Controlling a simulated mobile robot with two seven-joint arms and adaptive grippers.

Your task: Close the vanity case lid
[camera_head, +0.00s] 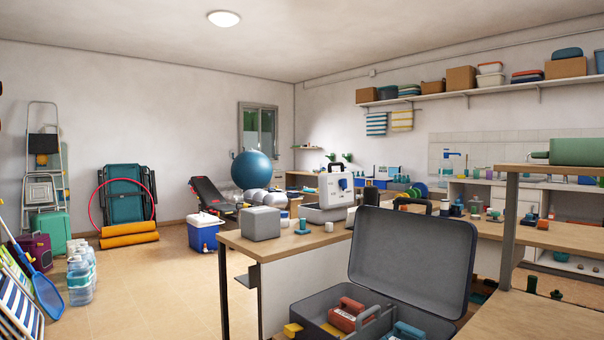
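The grey vanity case (317,304) stands open at the bottom of the head view, right of centre, its lower part cut off by the picture edge. Its lid (410,255) is raised and leans back, showing its dark inner side. Neither of my grippers is in view.
A wooden shelf unit (509,215) stands close on the right. Open tiled floor (160,290) lies to the left.

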